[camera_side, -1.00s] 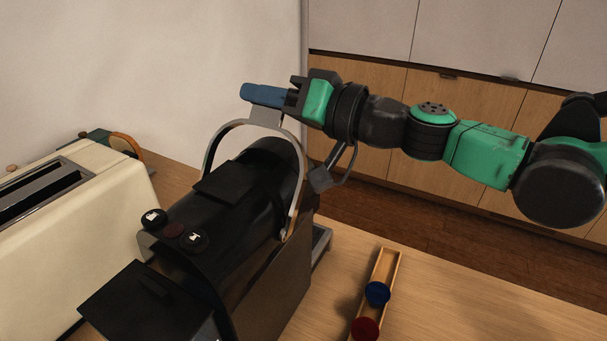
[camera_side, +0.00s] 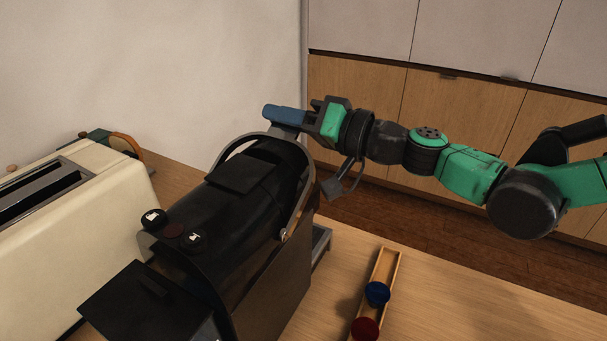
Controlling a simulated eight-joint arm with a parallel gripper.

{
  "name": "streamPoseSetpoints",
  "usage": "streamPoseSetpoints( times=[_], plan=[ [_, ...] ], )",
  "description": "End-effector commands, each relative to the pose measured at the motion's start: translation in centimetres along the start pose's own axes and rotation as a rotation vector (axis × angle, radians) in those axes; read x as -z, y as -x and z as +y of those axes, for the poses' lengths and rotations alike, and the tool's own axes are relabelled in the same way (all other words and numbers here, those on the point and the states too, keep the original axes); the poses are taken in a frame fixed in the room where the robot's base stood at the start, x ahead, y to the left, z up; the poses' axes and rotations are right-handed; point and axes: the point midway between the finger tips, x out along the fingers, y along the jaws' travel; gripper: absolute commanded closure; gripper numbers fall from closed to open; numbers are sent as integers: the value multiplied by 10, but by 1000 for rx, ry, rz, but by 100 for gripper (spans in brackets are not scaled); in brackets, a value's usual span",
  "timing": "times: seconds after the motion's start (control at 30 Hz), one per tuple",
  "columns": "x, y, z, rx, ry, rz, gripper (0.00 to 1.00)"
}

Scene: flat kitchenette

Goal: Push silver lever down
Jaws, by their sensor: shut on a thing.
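The silver lever (camera_side: 307,197) is a curved metal bar arching over the top of the black coffee machine (camera_side: 228,205). Its arch now lies low, close to the machine's far top edge. My gripper (camera_side: 287,115) is at the top of the arch, coming from the right. Its blue fingers are shut on the lever's tab, which the fingers mostly hide.
A cream toaster (camera_side: 85,235) stands left of the machine. A narrow wooden tray (camera_side: 390,262) with a blue capsule (camera_side: 377,293) and a red capsule (camera_side: 365,328) lies to the right on the wooden counter (camera_side: 440,300). The counter right of the tray is clear.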

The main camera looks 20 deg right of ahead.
Motion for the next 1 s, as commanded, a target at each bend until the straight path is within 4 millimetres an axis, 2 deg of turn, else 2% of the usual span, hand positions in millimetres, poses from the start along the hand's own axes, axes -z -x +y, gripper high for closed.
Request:
streamPoseSetpoints(
  times=[0.2, 0.23, 0.3, 0.67, 1.0],
  plan=[
    [-1, 0, -1, 4, 3, -4, 100],
    [-1, 0, -1, 4, 3, -4, 81],
    [-1, 0, -1, 3, 3, -4, 61],
    [0, 4, -1, 1, 1, -2, 61],
    [0, 48, 0, 1, 2, -2, 61]
  ],
)
